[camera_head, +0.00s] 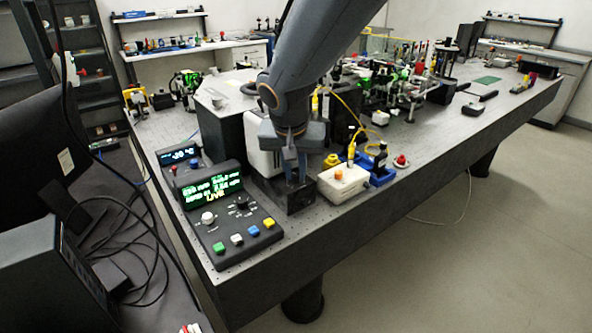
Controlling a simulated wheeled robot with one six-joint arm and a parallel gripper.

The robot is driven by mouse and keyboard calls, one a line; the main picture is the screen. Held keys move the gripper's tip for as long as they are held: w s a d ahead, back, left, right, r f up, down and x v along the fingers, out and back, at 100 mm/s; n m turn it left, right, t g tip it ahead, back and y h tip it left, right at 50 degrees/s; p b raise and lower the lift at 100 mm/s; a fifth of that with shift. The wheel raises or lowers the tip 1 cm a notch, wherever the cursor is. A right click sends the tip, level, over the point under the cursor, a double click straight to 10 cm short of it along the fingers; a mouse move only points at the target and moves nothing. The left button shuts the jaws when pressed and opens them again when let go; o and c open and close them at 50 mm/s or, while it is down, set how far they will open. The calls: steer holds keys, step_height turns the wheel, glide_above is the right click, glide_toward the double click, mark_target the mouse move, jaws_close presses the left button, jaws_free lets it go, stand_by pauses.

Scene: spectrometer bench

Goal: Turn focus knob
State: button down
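My gripper (294,178) points down at a small black block (298,203) near the front edge of the optical table (335,205). Its fingers overlap the block in this view, and I cannot tell whether they touch it or how far apart they are. No knob can be made out between the fingers. No label reading focus is legible. A control box (232,237) to the left carries a lit display (213,190), a white knob (208,217) and a black knob (241,203).
A beige box with an orange button (343,183) and a blue tray (382,177) with bottles stand close right of my gripper. A white housing (262,150) is behind it. Green, white, blue and yellow buttons line the control box. Optics crowd the table's far part.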

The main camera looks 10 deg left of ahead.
steer(key=shift+p, duration=0.3)
steer(key=n+y+p, duration=0.1)
steer(key=n+p, duration=0.2)
steer(key=shift+d+r, duration=0.15)
steer(key=shift+w+n+g+y, duration=0.1)
steer(key=shift+n+g+y, duration=0.4)
steer(key=shift+n, duration=0.7)
steer(key=n+b, duration=0.2)
steer(key=b, duration=0.1)
steer(key=n+y+b, duration=0.1)
steer(key=shift+w+d+f+g, duration=0.1)
steer(key=shift+w+f+g, duration=0.1)
steer(key=shift+f+g, duration=0.1)
steer(key=n+g+b, duration=0.1)
steer(key=n+b, duration=0.2)
steer(key=b, duration=0.1)
steer(key=shift+r+y+b, duration=0.15)
steer(key=shift+y+b, duration=0.15)
steer(key=shift+b, duration=0.1)
steer(key=shift+r+n, duration=0.1)
steer(key=shift+n, duration=0.2)
steer(key=c, duration=1.7)
jaws_free()
steer(key=shift+s, duration=0.1)
steer(key=shift+o, duration=0.2)
